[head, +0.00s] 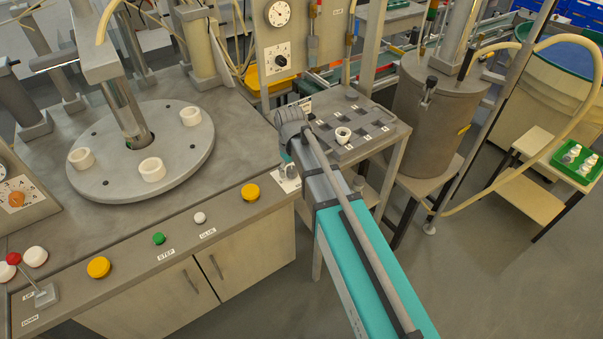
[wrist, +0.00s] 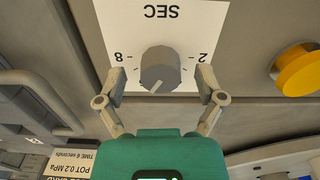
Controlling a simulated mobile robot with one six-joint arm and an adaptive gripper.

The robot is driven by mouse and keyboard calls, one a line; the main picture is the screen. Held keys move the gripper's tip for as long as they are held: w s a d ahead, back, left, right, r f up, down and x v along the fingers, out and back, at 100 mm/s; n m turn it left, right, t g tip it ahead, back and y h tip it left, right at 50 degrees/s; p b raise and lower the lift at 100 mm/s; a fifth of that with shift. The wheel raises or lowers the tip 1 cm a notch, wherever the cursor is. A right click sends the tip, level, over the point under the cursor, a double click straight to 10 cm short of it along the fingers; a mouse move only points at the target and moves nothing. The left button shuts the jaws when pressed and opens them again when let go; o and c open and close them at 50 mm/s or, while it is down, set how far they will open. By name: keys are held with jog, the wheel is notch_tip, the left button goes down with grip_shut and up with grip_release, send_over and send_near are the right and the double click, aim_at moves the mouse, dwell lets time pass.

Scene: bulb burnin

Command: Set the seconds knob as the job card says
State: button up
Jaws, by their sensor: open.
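The seconds knob (wrist: 160,70) is a grey round knob on a white plate (wrist: 108,15) marked SEC, upside down in the wrist view. An 8 shows to its left and a 2 to its right. Its white pointer line slants toward the lower left of the picture. My gripper (wrist: 161,75) is open, one finger on each side of the knob; I cannot tell whether they touch it. The job card (wrist: 68,162), partly cut off, reads POT 0.2 MPa and TIME 6 seconds. In the head view my arm partly hides the white plate (head: 287,178).
A yellow button (wrist: 298,70) is close to the right of the plate; it also shows in the head view (head: 250,193). A round turntable (head: 105,190) with white rings stands on the bench. A slotted tray (head: 372,140) with a white cup is behind my wrist.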

jog(key=shift+m, duration=0.4)
